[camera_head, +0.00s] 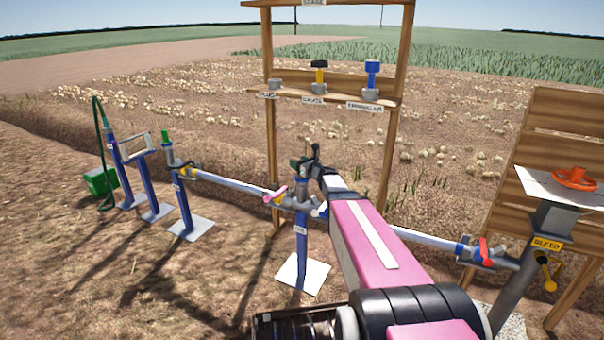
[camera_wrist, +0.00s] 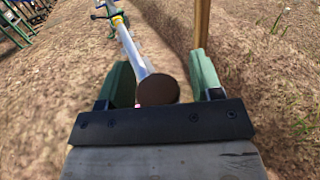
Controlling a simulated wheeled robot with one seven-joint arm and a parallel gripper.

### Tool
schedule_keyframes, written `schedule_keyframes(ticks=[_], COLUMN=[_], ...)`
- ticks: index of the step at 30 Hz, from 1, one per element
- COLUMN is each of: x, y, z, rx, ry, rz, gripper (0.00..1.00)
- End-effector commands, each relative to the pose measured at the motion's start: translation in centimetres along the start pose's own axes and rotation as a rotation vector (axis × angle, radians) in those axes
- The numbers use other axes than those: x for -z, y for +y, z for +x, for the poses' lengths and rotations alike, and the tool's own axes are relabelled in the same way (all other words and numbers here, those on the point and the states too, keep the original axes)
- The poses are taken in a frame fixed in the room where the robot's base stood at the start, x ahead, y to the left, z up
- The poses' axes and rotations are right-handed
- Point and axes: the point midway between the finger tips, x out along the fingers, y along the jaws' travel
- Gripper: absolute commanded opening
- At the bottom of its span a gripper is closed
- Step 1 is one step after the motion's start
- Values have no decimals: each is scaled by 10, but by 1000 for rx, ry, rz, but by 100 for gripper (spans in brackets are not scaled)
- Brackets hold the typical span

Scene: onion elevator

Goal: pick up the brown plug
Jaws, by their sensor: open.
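The brown plug (camera_wrist: 158,90) shows in the wrist view as a dark brown round disc between the two green fingers of my gripper (camera_wrist: 163,78). There is a gap to the right finger; the plug is close to the left finger, and I cannot tell if they touch. In the head view my gripper (camera_head: 309,163) is open above the middle blue post (camera_head: 301,240), where the pipes meet. The plug cannot be made out clearly there, behind or under the gripper.
A wooden shelf (camera_head: 325,98) behind holds a yellow-and-black piece (camera_head: 319,75) and a blue piece (camera_head: 372,75) in grey sockets. A silver pipe (camera_head: 235,183) runs left. At right stand a red-handled valve (camera_head: 484,250), a bleed post (camera_head: 545,235) and a red handwheel (camera_head: 575,178).

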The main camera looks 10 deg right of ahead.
Motion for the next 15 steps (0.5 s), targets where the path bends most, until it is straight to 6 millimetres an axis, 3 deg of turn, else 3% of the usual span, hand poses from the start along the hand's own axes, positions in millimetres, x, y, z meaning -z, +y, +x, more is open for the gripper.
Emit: schedule_keyframes(ticks=[6,9,11,15], x=[0,0,0,0], y=[0,0,0,0], z=[0,0,0,0], rx=[1,1,1,1], ry=[0,0,0,0], rz=[0,0,0,0], gripper=[56,24,7,7])
